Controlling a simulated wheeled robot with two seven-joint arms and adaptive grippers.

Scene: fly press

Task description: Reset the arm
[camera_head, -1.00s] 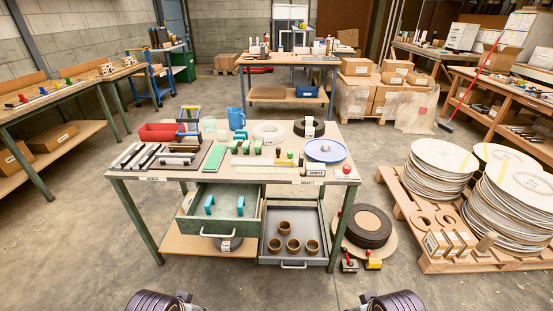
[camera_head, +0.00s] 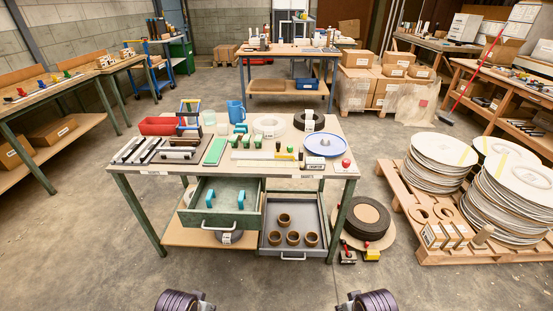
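Two dark, ribbed, purplish parts of my arms show at the bottom edge of the head view, one left of centre and one right of centre. Small grey parts sit on their inner sides. No gripper fingertips can be made out, and nothing held is visible. Both arm parts are low in the view, apart from the workbench (camera_head: 130,170) in front of me.
The workbench has an open green drawer (camera_head: 245,222) with teal handles inside, and an open grey drawer (camera_head: 273,240) with several brown rings. A wooden pallet (camera_head: 450,252) with stacked discs stands at right. The near floor (camera_head: 270,285) is clear.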

